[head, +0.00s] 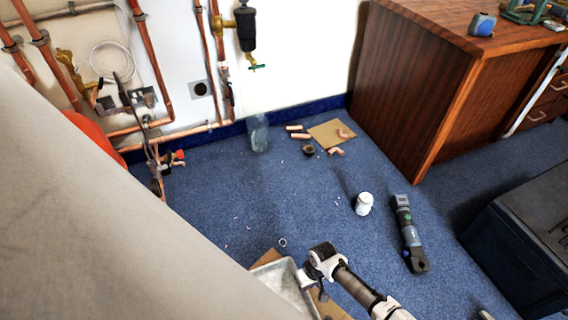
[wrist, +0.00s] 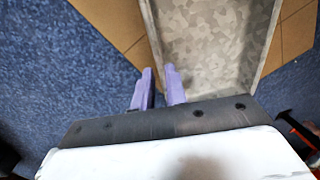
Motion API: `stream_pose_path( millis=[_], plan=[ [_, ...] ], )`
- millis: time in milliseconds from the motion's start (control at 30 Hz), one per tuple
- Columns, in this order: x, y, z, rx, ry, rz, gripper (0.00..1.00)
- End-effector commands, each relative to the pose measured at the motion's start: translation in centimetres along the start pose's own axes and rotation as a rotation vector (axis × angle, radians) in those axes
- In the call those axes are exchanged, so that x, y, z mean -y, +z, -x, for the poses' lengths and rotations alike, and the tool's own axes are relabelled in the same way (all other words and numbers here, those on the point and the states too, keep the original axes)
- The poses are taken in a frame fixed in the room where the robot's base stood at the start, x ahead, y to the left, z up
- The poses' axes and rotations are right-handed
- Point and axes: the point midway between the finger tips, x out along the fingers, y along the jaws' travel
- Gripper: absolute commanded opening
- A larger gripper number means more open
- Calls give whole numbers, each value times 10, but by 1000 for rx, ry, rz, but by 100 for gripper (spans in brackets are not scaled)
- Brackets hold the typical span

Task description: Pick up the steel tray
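The steel tray (wrist: 215,45) is a shallow grey mottled-metal tray lying on brown cardboard (wrist: 105,20) on the blue carpet. It also shows at the bottom of the head view (head: 282,284), partly hidden by a pale surface on the left. My gripper (wrist: 159,76) is at the tray's left wall in the wrist view. Its two purple fingers are apart, one outside the wall and one on the tray's inner side, with the wall's line running between them. I cannot tell whether either finger touches it. In the head view my gripper (head: 309,284) is at the tray's right side.
A white tub (head: 363,204) and a grey power tool (head: 410,233) stand or lie to the right. A black case (head: 525,235) and wooden cabinet (head: 420,95) bound the right. Copper pipes (head: 155,65) line the wall. Carpet beyond the tray is mostly clear.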

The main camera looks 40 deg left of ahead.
Motion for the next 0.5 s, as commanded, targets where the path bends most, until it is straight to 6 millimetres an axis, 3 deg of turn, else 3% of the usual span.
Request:
stream_pose_path(
  millis=[33, 267, 500],
  plan=[
    [0, 0, -9, 1, 1, 2, 14],
    [0, 0, -25, 0, 1, 2, 14],
    [3, 1, -62, 1, 1, 2, 14]
  ],
)
